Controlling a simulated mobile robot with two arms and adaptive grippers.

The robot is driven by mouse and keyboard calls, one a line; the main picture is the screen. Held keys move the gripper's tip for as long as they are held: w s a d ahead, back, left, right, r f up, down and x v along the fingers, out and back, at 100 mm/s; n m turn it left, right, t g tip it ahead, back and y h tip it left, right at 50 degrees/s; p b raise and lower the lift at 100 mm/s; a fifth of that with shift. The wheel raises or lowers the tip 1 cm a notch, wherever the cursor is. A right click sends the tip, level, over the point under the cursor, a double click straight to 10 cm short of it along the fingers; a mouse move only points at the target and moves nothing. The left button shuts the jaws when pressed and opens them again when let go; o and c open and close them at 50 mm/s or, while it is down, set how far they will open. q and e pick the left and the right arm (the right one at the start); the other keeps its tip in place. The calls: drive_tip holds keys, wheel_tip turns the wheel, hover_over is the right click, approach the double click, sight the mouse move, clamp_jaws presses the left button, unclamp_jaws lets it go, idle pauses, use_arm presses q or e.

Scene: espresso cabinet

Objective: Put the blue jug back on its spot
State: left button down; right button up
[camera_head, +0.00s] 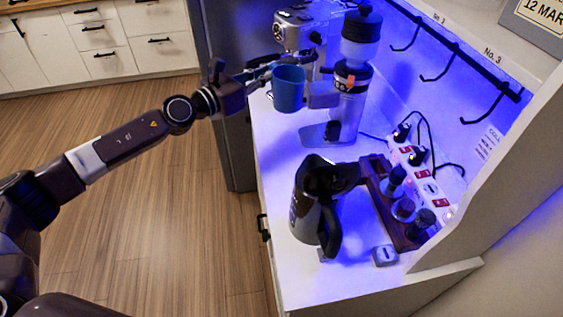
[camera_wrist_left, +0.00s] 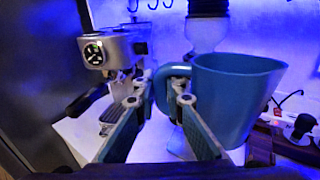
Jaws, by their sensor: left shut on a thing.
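The blue jug (camera_head: 288,92) is held up in front of the grinder in the head view, upright or nearly so. My left gripper (camera_head: 262,74) comes in from the left and is shut on the jug's handle side. In the left wrist view the jug (camera_wrist_left: 236,98) fills the right side, and its handle reaches between the two fingers of the gripper (camera_wrist_left: 160,104). The jug appears clear of the counter (camera_head: 285,150). I cannot tell which place on the counter is its spot. My right gripper is not in view.
The espresso machine (camera_head: 298,32) stands behind the jug, with the grinder (camera_head: 350,90) to the right. A dark kettle (camera_head: 313,208), a wooden stand (camera_head: 383,190) with several tools, a small square block (camera_head: 384,256) and a power strip (camera_head: 428,178) occupy the nearer counter. Free counter lies left of the kettle.

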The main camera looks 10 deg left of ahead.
use_arm(q)
drive_tip(key=shift+d+r, duration=0.1)
drive_tip(key=shift+r, duration=0.2)
drive_tip(key=shift+w+f+b, duration=0.1)
drive_tip(key=shift+f+b, duration=0.3)
drive_tip(key=shift+f, duration=0.05)
wheel_tip(320, 180, down, 19)
drive_tip(key=b, duration=1.1)
drive_tip(key=shift+r, duration=0.15)
drive_tip(key=shift+a+f, duration=0.2)
drive_tip(key=shift+f, duration=0.1)
